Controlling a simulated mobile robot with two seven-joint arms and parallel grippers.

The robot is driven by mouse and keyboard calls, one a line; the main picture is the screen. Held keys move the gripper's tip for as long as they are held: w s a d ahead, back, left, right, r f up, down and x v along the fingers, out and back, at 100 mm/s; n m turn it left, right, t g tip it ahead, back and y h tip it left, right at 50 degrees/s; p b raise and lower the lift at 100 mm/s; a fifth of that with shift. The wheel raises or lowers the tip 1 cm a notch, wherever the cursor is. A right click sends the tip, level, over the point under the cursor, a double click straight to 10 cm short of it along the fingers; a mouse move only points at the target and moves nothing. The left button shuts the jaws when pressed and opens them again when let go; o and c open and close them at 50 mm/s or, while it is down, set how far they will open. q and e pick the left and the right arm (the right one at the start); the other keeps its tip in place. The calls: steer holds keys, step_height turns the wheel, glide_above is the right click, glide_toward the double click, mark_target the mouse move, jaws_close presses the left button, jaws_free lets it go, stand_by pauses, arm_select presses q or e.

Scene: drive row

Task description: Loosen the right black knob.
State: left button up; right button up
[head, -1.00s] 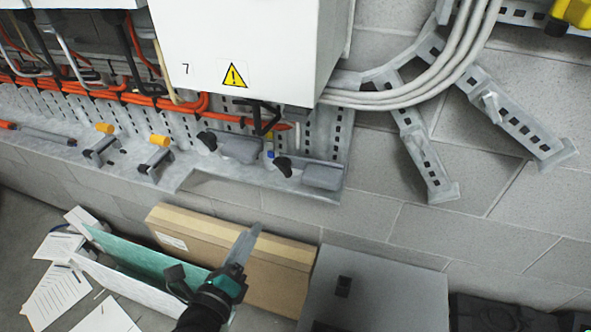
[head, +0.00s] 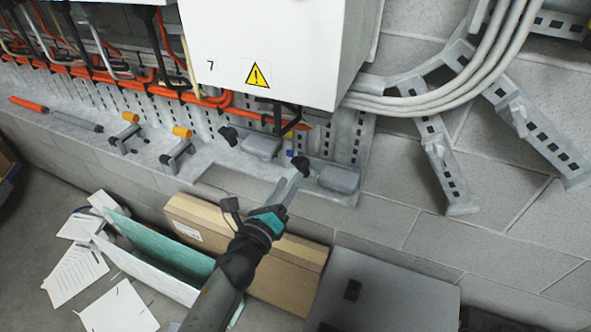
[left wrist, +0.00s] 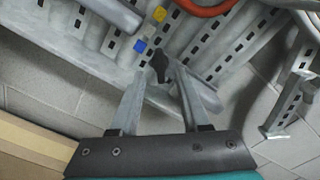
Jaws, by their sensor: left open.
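The right black knob (head: 300,165) sits on the metal ledge, at the left end of a grey rounded block (head: 339,179). A second black knob (head: 228,135) is to its left, beside a similar block. My left gripper (head: 289,184) is open, its fingers reaching up toward the right knob. In the left wrist view the right knob (left wrist: 158,64) appears between the two fingertips (left wrist: 162,75), near their far ends. I cannot tell whether the fingers touch it. My right gripper is not in view.
Two yellow-tipped handles (head: 182,132) stand farther left on the ledge. A white cabinet (head: 262,45) with a warning sign hangs above the knobs. Below are a cardboard box (head: 290,270), a grey box (head: 385,290) and scattered papers (head: 78,275).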

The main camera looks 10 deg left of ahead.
mark_target(297, 170)
arm_select(q)
steer(key=shift+w+d, duration=0.25)
steer(key=shift+w, duration=0.9)
steer(key=shift+w+d, duration=0.2)
steer(key=shift+w, duration=0.95)
jaws_close()
